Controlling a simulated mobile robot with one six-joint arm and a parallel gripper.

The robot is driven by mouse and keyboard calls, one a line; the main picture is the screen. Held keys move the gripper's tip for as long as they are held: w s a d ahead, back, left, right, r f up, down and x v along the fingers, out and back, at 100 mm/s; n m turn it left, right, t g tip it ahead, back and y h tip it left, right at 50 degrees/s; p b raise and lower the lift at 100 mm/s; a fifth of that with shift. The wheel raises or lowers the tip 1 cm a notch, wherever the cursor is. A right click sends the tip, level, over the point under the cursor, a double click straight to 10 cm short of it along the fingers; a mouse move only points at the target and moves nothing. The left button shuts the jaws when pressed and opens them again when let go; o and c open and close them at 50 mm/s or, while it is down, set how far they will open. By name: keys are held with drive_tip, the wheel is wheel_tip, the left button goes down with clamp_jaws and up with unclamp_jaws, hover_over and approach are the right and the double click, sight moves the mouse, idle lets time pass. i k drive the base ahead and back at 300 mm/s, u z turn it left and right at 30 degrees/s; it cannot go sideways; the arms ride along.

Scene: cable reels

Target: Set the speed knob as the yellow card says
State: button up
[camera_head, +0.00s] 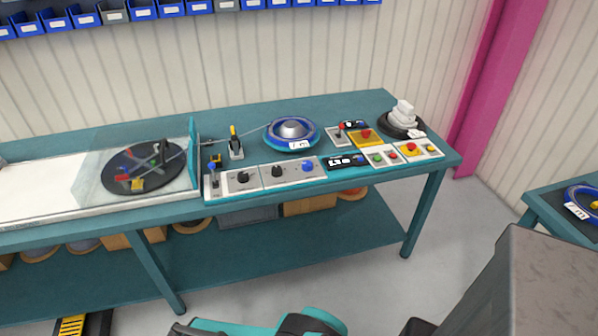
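A row of grey control panels (259,178) lies along the bench's front edge. It carries a black knob (242,177), a second black knob (276,171) and a blue knob (307,166). I cannot tell which is the speed knob, and their pointers and scale marks are too small to read. I cannot make out a yellow card for certain; a small yellow piece (137,184) lies on the dark turntable, with no legible writing. My gripper is not in view; teal and dark parts of my arm show at the bottom edge.
Another bench (545,205) stands at right. Grey floor lies between.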

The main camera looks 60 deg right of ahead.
sight(277, 171)
drive_tip(key=u, duration=1.25)
drive_tip(key=k, duration=0.15)
drive_tip(key=z, duration=3.25)
drive_tip(key=k, duration=0.6)
drive_tip(key=u, duration=0.2)
drive_tip(key=i, duration=0.6)
drive_tip(key=z, duration=0.05)
